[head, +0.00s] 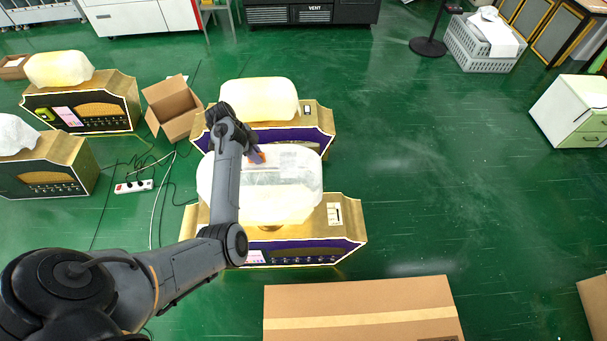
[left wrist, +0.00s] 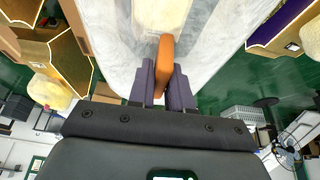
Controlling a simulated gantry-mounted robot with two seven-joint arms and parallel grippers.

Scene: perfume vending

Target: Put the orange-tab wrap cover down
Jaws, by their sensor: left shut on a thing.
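The wrap cover (head: 288,167) is a clear, whitish sheet over the cream rounded top of the front machine (head: 345,240). It also fills the upper middle of the left wrist view (left wrist: 215,35). I cannot tell whether the cover rests fully on the top or is partly lifted. My arm hides its left part. My right gripper is not in view.
A second machine (head: 320,135) with a bare cream top (head: 262,98) stands just behind. An open cardboard box (head: 172,108) is behind left. More machines (head: 110,100) and a power strip (head: 133,186) lie left. A large carton (head: 365,310) is in front.

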